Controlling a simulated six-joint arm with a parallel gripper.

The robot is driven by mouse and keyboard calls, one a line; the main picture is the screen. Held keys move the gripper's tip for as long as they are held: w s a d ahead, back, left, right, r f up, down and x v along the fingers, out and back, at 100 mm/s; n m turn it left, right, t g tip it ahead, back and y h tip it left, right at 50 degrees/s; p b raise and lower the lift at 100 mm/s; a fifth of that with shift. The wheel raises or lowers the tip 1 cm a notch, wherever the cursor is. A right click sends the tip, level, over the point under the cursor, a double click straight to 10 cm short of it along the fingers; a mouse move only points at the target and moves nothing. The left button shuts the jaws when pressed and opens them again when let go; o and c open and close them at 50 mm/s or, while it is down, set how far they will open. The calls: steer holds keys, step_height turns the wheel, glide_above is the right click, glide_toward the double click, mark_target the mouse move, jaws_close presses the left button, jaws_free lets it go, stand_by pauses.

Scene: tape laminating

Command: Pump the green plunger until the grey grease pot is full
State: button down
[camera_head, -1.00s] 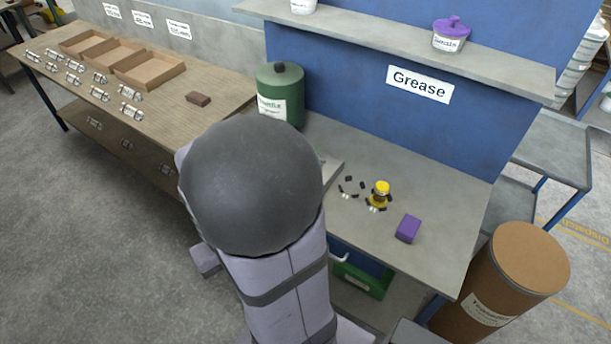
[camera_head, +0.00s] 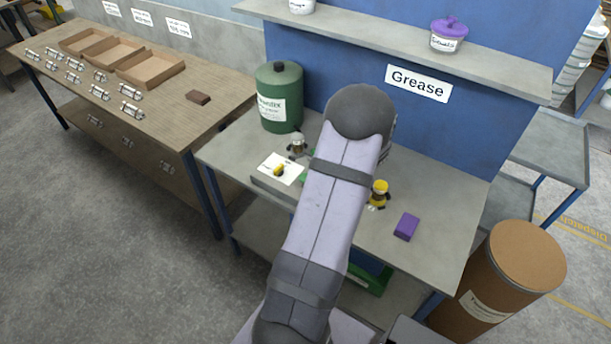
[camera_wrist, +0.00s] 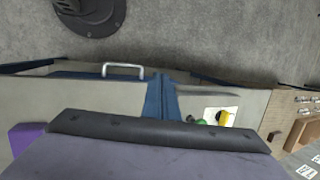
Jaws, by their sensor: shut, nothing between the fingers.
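A small grey-topped pot (camera_head: 297,143) with dark parts at its sides stands at the back left of the grey bench; it appears to be the grey grease pot. Its fill level cannot be seen. A small green piece (camera_head: 304,180) shows at the left edge of my arm, possibly part of the green plunger; most of it is hidden. Green also shows in the wrist view (camera_wrist: 202,122), beside a white card. My arm reaches over the bench middle. My gripper's fingers are hidden behind the arm in the head view and do not show in the wrist view.
A green drum (camera_head: 279,98) stands at the back left. A shelf (camera_head: 400,45) overhangs the back.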

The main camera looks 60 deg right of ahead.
steer(key=w+d+r+n+t+h, duration=0.1)
steer(key=w+d+r+n+t, duration=0.4)
steer(key=w+d+r+n, duration=0.4)
step_height(320, 180, up, 2)
steer(key=shift+w+d+n+h, duration=0.3)
steer(key=shift+w+d+n, duration=0.1)
steer(key=shift+w, duration=0.65)
steer(key=shift+f, duration=0.15)
step_height(320, 180, down, 7)
steer(key=b, duration=0.3)
steer(key=shift+f, duration=0.2)
steer(key=shift+f+b, duration=0.6)
steer(key=shift+b, duration=0.15)
